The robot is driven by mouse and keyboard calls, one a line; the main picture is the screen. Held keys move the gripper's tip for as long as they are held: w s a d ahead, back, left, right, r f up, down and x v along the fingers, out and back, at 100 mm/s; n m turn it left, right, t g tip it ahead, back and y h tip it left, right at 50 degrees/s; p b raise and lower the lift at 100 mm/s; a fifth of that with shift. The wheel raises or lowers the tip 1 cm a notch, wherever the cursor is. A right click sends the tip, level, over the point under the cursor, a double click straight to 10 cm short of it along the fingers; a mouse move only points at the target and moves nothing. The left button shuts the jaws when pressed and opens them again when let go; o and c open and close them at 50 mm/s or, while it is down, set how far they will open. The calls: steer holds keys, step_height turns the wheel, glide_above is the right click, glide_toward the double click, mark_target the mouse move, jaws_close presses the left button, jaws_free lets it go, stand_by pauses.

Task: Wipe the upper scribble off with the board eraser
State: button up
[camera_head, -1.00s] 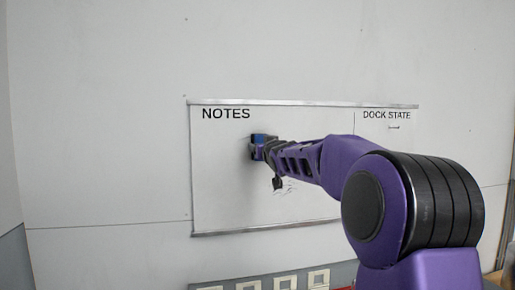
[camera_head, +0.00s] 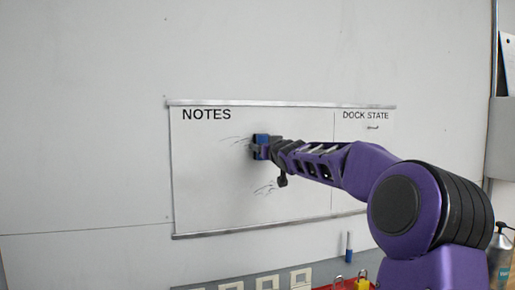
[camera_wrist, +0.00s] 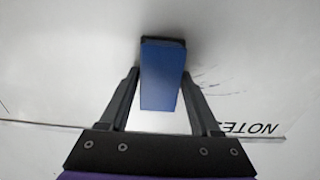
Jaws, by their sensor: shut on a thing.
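The blue board eraser (camera_head: 261,140) is gripped by my gripper (camera_head: 266,148) in front of the whiteboard (camera_head: 205,205), pad side towards it. Whether the pad touches the board is hard to tell. The upper scribble (camera_head: 235,138) shows as thin grey strokes just left of the eraser; any part behind the eraser is hidden. A lower scribble (camera_head: 266,187) lies below the gripper. In the wrist view, the eraser (camera_wrist: 162,78) sits between both fingers of my gripper (camera_wrist: 161,88), with scribble strokes (camera_wrist: 207,82) beside it.
The board bears the headings NOTES (camera_head: 206,115) and DOCK STATE (camera_head: 366,116), with a small mark (camera_head: 372,128) under the latter. A blue marker-like object (camera_head: 348,246) and a yellow padlock-like item (camera_head: 362,281) are below the board. The board's left part is clear.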

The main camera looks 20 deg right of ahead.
mark_target(239, 146)
steer(key=shift+d, duration=0.3)
steer(key=shift+a+f+b, duration=0.15)
steer(key=shift+a+b, duration=0.2)
steer(key=shift+b, duration=0.05)
steer(key=a+b, duration=0.4)
steer(key=a, duration=0.1)
steer(key=shift+a, duration=0.25)
steer(key=shift+a+b, duration=0.7)
steer(key=shift+b, duration=0.05)
